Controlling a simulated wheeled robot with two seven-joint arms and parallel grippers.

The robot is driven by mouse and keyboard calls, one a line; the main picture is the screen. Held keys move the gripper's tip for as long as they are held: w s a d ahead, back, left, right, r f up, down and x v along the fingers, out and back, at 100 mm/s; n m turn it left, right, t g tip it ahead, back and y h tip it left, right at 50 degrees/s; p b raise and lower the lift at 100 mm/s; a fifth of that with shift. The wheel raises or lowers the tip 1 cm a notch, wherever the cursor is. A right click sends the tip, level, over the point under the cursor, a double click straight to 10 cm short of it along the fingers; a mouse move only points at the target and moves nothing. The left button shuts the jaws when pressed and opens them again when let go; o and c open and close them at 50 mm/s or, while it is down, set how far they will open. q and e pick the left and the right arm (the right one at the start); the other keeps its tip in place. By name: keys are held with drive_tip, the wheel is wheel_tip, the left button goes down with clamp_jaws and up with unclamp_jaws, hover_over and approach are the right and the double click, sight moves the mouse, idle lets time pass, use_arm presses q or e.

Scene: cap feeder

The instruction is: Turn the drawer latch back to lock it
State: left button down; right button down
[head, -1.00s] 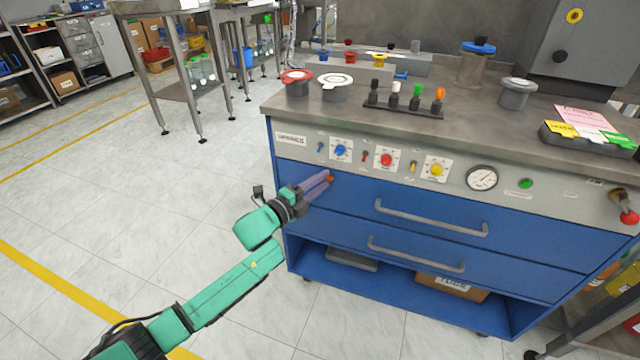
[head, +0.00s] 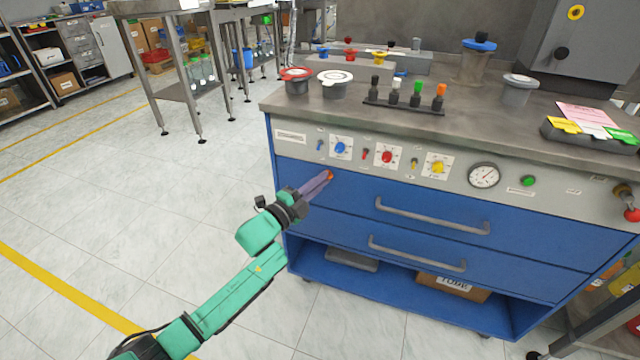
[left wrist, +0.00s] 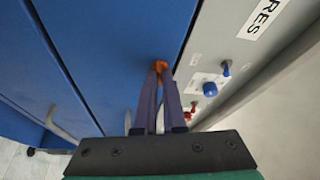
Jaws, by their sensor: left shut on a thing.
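The orange drawer latch (head: 330,175) is on the upper left of the blue top drawer (head: 350,190), just below the control panel. In the left wrist view the latch (left wrist: 160,66) shows at the tips of my fingers. My left gripper (head: 326,178) is shut on the latch, its two purple fingers reaching to the drawer front from the left. The fingers hide part of the latch, so its exact angle is hard to tell. The drawer front looks flush with the cabinet. My right gripper is not in view.
The grey control panel (head: 300,152) above carries blue, red and yellow knobs, small levers and a gauge (head: 484,175). The top drawer's handle (head: 430,217) stands out to the right of my gripper. A second drawer handle (head: 415,254) is below. The floor at left is clear.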

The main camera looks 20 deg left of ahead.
use_arm(q)
drive_tip(key=n+t+y, duration=0.1)
drive_tip(key=n+y, duration=0.1)
drive_tip(key=n, duration=0.4)
drive_tip(key=n+t+y, duration=0.2)
drive_tip(key=n, duration=0.5)
drive_tip(key=d+n+t+y, duration=0.1)
drive_tip(key=n+t+y, duration=0.1)
drive_tip(key=n, duration=0.4)
drive_tip(key=shift+f+n+y, duration=0.4)
drive_tip(key=shift+y, duration=0.1)
drive_tip(key=c, duration=1)
unclamp_jaws()
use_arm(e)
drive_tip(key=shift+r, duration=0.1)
